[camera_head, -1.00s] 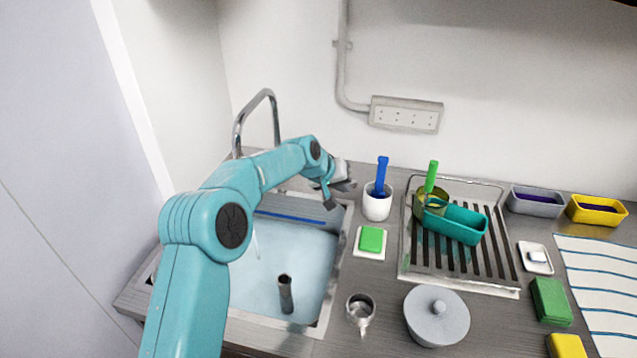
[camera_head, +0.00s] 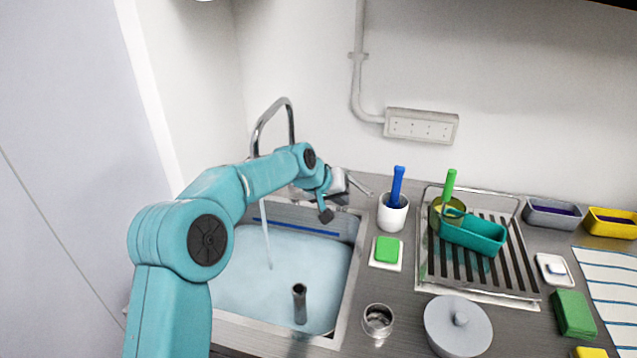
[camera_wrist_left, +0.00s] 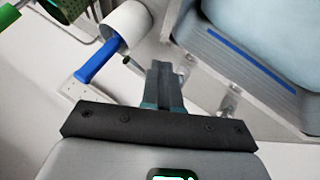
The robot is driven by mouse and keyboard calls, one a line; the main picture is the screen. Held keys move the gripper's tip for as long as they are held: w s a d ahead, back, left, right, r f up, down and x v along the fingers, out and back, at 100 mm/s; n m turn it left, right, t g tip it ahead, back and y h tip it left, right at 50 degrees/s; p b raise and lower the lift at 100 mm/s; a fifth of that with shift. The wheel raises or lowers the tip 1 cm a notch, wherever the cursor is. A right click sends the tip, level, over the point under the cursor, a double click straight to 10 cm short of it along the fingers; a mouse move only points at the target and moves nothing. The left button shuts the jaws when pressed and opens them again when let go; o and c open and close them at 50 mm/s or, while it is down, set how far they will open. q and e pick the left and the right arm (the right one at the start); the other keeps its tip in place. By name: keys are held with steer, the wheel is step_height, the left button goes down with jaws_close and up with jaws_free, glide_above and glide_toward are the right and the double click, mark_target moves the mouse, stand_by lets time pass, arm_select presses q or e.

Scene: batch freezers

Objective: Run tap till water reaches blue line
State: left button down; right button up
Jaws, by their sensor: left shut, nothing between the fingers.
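The sink (camera_head: 347,285) holds pale blue water (camera_head: 240,290). The blue line (camera_head: 300,228) runs along the sink's back wall, with the water surface a narrow strip below it; it also shows in the left wrist view (camera_wrist_left: 250,60). The tap (camera_head: 270,110) arches over the sink and a thin stream (camera_head: 267,240) falls from it into the water. My left gripper (camera_head: 362,187) is shut and empty, above the counter behind the sink's right back corner; its fingers (camera_wrist_left: 163,82) also show in the wrist view. The tap's base is partly hidden by my arm. My right gripper is not in view.
A dark upright pipe (camera_head: 300,303) stands in the sink. A white cup (camera_head: 392,216) with a blue-handled brush (camera_head: 397,186) stands close right of my gripper.

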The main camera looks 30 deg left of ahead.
arm_select(q)
steer(key=d+b+v, duration=0.1)
steer(key=v, duration=0.7)
steer(key=d+b+v, duration=0.1)
steer(key=d+v, duration=0.1)
steer(key=v, duration=0.6)
steer(key=shift+s+d+r, duration=0.3)
steer(key=shift+s+d, duration=0.15)
steer(key=shift+d, duration=0.25)
steer(key=shift+a, duration=0.1)
stand_by(4.8)
